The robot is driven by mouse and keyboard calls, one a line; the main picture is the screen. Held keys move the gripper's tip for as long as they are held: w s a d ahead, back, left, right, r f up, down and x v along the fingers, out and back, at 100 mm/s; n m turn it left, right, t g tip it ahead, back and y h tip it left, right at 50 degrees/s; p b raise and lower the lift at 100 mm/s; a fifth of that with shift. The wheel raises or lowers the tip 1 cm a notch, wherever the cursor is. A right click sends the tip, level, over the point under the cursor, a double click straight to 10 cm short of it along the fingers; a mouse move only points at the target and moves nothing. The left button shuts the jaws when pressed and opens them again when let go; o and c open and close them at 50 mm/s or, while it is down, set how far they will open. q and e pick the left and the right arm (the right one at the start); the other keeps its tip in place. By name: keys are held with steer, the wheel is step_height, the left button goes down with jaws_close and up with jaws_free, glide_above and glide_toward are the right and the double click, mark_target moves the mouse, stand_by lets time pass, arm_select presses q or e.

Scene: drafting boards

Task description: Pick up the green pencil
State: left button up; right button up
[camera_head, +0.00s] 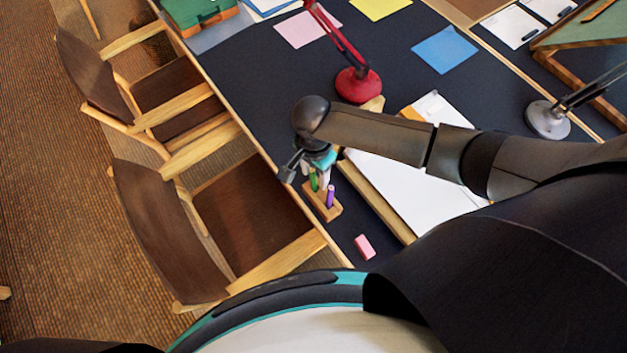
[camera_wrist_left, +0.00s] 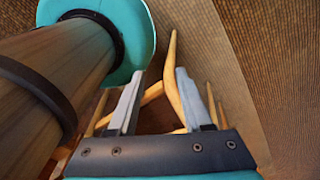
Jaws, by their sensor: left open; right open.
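The green pencil (camera_head: 313,181) stands upright in a small wooden holder (camera_head: 334,212) near the front edge of the dark table, beside a purple pencil (camera_head: 330,197). My right gripper (camera_head: 307,170) is open just above the holder, over the green pencil's top. I cannot tell whether a finger touches the pencil, as the wrist hides part of it. My left gripper (camera_wrist_left: 158,98) shows only in the left wrist view, open and empty, with chairs and brown floor beyond it.
A pink eraser (camera_head: 364,247) lies right of the holder. A drawing board with white paper (camera_head: 415,185) lies behind it, partly under my right arm. A red lamp (camera_head: 358,85) stands further back. Wooden chairs (camera_head: 170,230) line the table's left edge.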

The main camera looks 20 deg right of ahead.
mark_target(314, 181)
steer(key=f, duration=0.1)
steer(key=f+b, duration=0.1)
steer(key=f, duration=0.3)
steer(key=shift+w+b, duration=0.3)
steer(key=shift+w, duration=0.1)
steer(key=shift+f, duration=0.35)
arm_select(q)
steer(key=shift+w+d+f, duration=0.15)
steer(key=shift+w+f, duration=0.1)
steer(key=shift+f, duration=0.2)
steer(key=shift+w+d+f, duration=0.1)
steer(key=shift+w+f, duration=0.1)
steer(key=shift+f, duration=0.25)
arm_select(e)
steer(key=shift+c, duration=0.4)
arm_select(q)
steer(key=shift+s, duration=0.15)
arm_select(e)
jaws_close()
